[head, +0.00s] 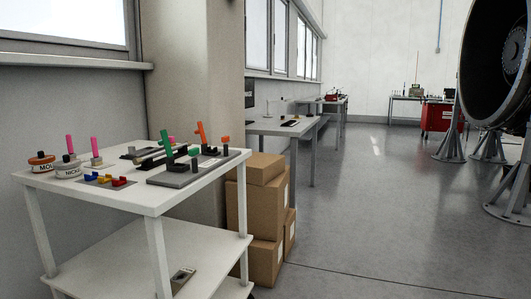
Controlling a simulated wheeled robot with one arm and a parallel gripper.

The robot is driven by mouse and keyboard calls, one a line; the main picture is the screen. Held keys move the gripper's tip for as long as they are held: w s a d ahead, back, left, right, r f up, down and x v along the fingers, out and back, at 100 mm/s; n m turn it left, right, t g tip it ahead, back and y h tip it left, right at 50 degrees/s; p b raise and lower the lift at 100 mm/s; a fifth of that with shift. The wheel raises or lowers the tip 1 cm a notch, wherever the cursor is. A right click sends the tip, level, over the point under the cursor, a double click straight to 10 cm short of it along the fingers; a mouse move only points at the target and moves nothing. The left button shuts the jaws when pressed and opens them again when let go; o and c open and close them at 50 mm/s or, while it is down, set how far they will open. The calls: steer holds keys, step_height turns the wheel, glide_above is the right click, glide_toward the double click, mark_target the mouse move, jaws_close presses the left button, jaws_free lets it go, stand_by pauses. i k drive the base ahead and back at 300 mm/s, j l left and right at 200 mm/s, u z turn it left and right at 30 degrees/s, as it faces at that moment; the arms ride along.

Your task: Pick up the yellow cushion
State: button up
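No plain cushion shape stands out in the head view. A small yellow piece (104,178) sits on a dark flat plate (96,183) near the front edge of the white table, between a blue piece (91,177) and a red piece (119,182). It is too small to tell whether it is the yellow cushion. My gripper is not in view.
The white table (150,200) has a lower shelf. Its top also holds round tins (67,167), pink posts and a grey base with green and orange uprights. Cardboard boxes (262,205) stand beside it. The grey floor (390,210) is open toward the engine (505,60).

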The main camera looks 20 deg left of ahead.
mark_target(108, 178)
steer(key=i+u, duration=0.35)
steer(key=i, duration=0.2)
steer(key=i+l+u, duration=0.2)
steer(key=i+u, duration=0.15)
steer(key=i, duration=0.15)
steer(key=i+l+u, duration=0.35)
steer(key=i, duration=0.2)
steer(key=i+l+u, duration=0.1)
steer(key=i+u, duration=0.15)
steer(key=u, duration=0.2)
steer(key=i+l+u, duration=0.15)
steer(key=u, duration=0.3)
steer(key=i+l+u, duration=0.3)
steer(key=u, duration=0.2)
steer(key=i+l+u, duration=0.15)
steer(key=l+u, duration=0.15)
steer(key=u, duration=0.15)
steer(key=l+u, duration=0.45)
